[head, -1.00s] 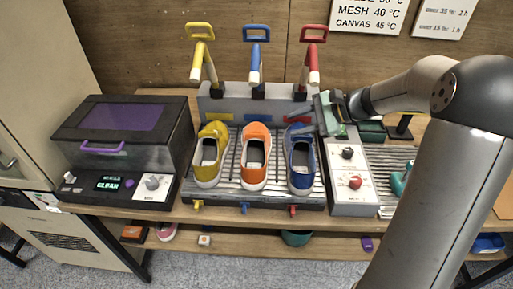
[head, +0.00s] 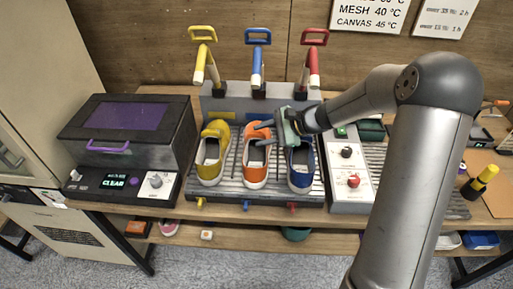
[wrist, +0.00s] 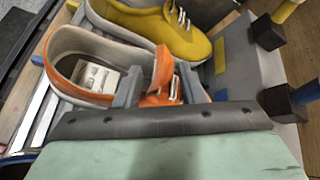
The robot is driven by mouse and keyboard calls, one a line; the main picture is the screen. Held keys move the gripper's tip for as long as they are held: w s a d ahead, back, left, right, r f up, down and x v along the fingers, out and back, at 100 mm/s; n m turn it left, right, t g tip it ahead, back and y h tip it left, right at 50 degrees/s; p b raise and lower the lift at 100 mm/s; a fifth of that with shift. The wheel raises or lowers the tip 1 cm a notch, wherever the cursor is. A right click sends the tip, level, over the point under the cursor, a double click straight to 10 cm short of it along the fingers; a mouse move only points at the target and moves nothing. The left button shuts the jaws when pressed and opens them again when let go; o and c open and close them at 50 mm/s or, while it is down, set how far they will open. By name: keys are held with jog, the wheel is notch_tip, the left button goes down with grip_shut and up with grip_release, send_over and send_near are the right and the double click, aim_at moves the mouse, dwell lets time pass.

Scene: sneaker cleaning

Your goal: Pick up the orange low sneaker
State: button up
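The orange low sneaker (head: 255,168) sits in the middle of the slatted rack, between a yellow sneaker (head: 211,160) and a blue sneaker (head: 301,170). My gripper (head: 259,135) is over its far part, reaching in from the right with two grey fingers apart. In the wrist view the orange sneaker (wrist: 85,50) lies across the fingers, with its opening and pale insole label showing. One finger is at the shoe opening and the orange tongue shows between the fingers (wrist: 175,88). Contact cannot be told. The gripper palm hides part of the shoe.
Yellow, blue (head: 257,60) and red (head: 312,60) levers stand behind the rack. A dark box with a purple window (head: 125,117) stands left. A control panel with knobs (head: 349,185) adjoins the rack's right side. A yellow-and-black bottle (head: 478,182) stands far right.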

grip_shut()
dwell(0.3)
